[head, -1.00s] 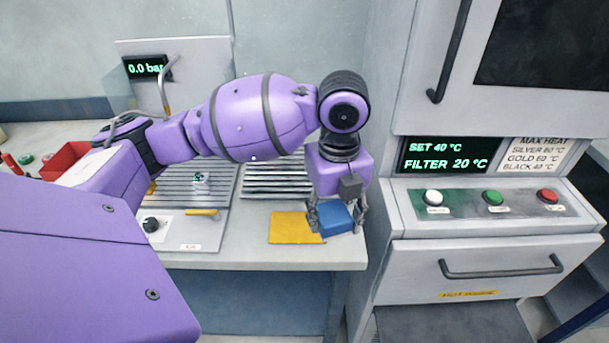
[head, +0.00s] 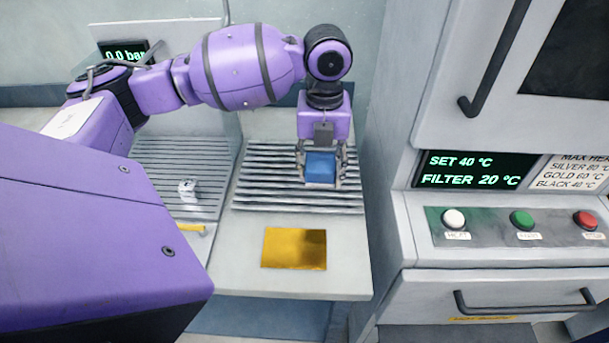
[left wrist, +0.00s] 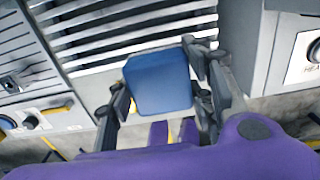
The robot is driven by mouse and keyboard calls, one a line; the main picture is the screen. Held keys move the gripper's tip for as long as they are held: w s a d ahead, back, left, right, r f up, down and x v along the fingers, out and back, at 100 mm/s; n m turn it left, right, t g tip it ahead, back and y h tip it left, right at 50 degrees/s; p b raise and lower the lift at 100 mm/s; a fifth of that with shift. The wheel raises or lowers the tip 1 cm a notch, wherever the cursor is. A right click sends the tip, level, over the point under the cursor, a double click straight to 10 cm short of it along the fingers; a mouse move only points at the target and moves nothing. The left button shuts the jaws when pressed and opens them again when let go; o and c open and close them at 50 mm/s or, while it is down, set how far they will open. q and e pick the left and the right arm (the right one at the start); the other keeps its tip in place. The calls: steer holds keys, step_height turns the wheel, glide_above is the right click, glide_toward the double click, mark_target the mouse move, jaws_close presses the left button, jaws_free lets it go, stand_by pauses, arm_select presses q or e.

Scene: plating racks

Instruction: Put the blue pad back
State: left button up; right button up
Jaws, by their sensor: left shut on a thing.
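The blue pad (head: 321,168) is between the fingers of my left gripper (head: 320,178), which is shut on it. In the head view they are in front of the slatted grey rack (head: 268,180), over its right part. The left wrist view shows the pad (left wrist: 160,82) between the two fingers (left wrist: 165,98), with the rack's slats (left wrist: 120,35) behind it. I cannot tell whether the pad touches the slats. A yellow pad (head: 294,248) lies flat on the counter in front of the rack. My right gripper is not in view.
A second ribbed panel with a small whitish object (head: 188,190) is on the left. On the right stands a cabinet with a display (head: 475,170), white, green and red buttons, and a handle (head: 525,302). The counter (head: 340,275) is clear around the yellow pad.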

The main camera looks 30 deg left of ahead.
arm_select(q)
steer(key=w+a+f, duration=0.2)
steer(key=a+f, duration=0.3)
steer(key=shift+w+f, duration=0.15)
steer(key=shift+w, duration=0.25)
steer(key=shift+w+a+f, duration=0.15)
steer(key=shift+a+f, duration=0.15)
steer(key=shift+f, duration=0.1)
steer(key=shift+w+a+f, duration=0.1)
steer(key=shift+a+f, duration=0.1)
steer(key=shift+f, duration=0.05)
step_height(320, 180, down, 3)
steer(key=shift+a+f, duration=0.15)
steer(key=shift+w, duration=0.1)
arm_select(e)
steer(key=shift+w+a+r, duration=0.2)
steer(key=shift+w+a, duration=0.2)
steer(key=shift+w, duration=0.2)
arm_select(q)
steer(key=shift+f, duration=0.1)
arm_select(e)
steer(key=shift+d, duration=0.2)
arm_select(q)
steer(key=o, duration=1.1)
